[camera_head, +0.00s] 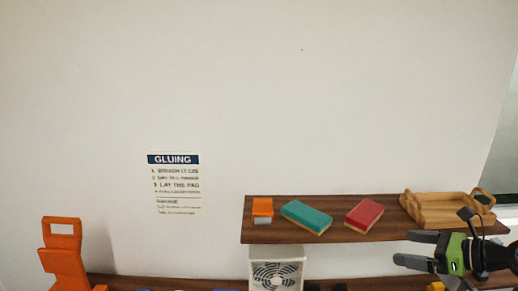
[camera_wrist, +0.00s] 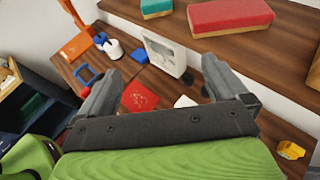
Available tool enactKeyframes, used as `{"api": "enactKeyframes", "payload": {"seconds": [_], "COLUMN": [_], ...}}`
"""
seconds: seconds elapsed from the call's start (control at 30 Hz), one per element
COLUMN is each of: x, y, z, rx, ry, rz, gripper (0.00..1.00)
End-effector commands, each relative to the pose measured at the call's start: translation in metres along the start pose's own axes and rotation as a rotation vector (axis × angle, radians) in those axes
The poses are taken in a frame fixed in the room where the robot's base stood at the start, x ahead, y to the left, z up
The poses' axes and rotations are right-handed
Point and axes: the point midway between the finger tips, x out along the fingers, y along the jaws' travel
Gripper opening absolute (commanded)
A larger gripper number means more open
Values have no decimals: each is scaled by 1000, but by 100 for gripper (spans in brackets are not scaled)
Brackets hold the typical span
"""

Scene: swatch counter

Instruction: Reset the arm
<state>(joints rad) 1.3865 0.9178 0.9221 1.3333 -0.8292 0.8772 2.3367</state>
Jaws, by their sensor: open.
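My gripper (camera_head: 418,250) is at the lower right of the head view, in front of the right part of the raised shelf. Its two dark fingers point left and stand apart with nothing between them. In the wrist view my gripper (camera_wrist: 152,88) is open above the counter (camera_wrist: 190,122). A red flat piece (camera_wrist: 139,97) lies on the counter below, seen through the gap between the fingers, apart from them.
The raised shelf (camera_head: 335,232) carries an orange block (camera_head: 262,209), a teal block (camera_head: 306,216), a red block (camera_head: 364,214) and a wooden tray (camera_head: 447,210). A white fan box (camera_head: 275,270) stands below. An orange stand (camera_head: 63,255) is at left. A yellow item (camera_wrist: 290,150) lies at right.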

Motion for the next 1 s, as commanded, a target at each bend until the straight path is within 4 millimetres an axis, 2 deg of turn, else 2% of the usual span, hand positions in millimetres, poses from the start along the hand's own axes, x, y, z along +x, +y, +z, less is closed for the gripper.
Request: {"api": "enactKeyframes", "payload": {"seconds": [0.17,0.37,0.57,0.7,0.77,0.87,1.0], "x": [26,64,100,116,118,109,73], "y": [18,50,99,146,170,216,274], "z": [0,-2,-11,-20,-26,-36,-54], "rx": [-96,-276,-552,-825,-978,-1280,-1703], "ry": [81,215,391,537,608,726,827], "rz": [46,125,243,354,413,522,657], "gripper": [100,100,100,100,100,100,100]}}
